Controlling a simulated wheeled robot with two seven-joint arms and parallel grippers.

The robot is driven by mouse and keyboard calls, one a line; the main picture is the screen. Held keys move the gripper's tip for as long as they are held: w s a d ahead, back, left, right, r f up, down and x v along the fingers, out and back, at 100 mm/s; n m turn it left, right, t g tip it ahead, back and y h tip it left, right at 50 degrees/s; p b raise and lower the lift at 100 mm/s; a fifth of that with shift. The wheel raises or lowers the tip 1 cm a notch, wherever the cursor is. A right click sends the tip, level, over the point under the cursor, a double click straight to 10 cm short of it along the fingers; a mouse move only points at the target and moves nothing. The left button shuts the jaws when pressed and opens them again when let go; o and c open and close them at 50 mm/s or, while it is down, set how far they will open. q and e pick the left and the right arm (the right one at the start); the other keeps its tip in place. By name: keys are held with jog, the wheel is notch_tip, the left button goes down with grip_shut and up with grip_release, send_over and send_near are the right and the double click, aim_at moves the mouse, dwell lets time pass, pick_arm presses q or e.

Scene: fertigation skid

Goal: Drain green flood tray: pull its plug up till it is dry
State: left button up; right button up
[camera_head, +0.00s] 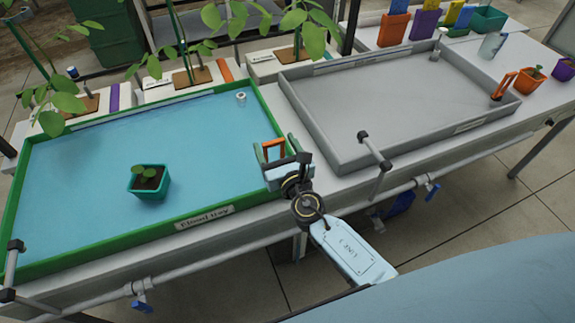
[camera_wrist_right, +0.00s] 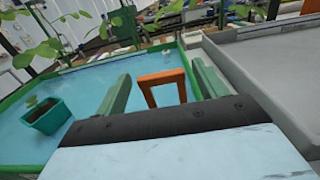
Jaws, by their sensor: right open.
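The green flood tray (camera_head: 205,222) is on the left of the bench, with a flat blue surface that looks like water. An orange loop handle, seemingly the plug's (camera_head: 274,143), stands upright at the tray's right end. My right gripper (camera_head: 278,150) is open there, with its green fingers on either side of the handle. In the right wrist view the orange handle (camera_wrist_right: 162,76) stands between the two separated fingers (camera_wrist_right: 162,88), apart from both. The plug's lower part is hidden by the gripper. My left gripper is not in view.
A teal pot with a seedling (camera_head: 149,182) stands in the green tray, and a white ring (camera_head: 240,97) shows near its back right corner.

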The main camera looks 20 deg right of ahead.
jog(key=s, duration=1.1)
jog(key=shift+s+d+b, duration=0.2)
jog(key=shift+d+b, duration=0.05)
jog(key=shift+b, duration=0.1)
